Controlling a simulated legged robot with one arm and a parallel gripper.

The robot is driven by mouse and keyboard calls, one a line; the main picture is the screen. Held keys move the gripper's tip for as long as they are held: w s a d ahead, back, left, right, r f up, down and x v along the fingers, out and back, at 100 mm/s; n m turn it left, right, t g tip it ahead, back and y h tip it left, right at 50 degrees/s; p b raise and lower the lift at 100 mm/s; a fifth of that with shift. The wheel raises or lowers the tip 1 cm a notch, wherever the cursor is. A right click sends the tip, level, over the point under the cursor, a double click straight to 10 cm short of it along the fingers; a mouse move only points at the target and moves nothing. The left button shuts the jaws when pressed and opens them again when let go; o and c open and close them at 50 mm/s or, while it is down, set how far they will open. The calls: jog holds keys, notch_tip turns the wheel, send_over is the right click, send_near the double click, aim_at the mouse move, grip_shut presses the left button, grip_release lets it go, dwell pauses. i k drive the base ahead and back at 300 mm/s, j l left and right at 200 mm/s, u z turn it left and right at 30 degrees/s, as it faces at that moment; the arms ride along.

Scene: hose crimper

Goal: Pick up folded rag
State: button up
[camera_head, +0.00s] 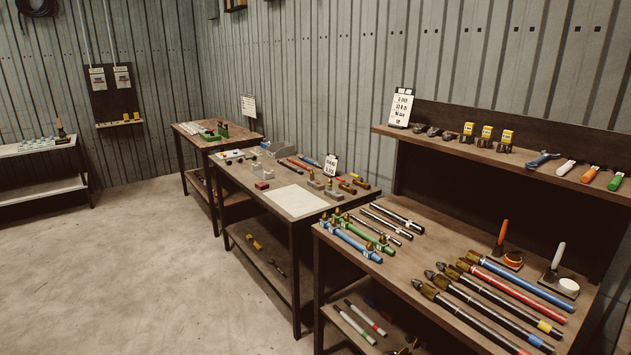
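I cannot make out a folded rag for certain in the head view. A flat, pale beige rectangle (295,200) lies on the middle workbench (262,204), near its front edge. I cannot tell whether it is cloth, paper or a mat. A small red-topped block (262,185) sits to its left. My gripper is not in view, and no part of my arm shows.
The near right bench (400,275) holds hoses, fittings and brushes, with a shelf (520,155) above. A further bench (200,138) stands behind the middle one. A white-topped table (30,150) is at far left. The concrete floor (130,260) is clear.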

aim_at(262, 185)
jog(key=i+l, duration=0.15)
jog(key=i, duration=0.4)
jog(key=i+l+u, duration=0.15)
jog(key=i, duration=0.45)
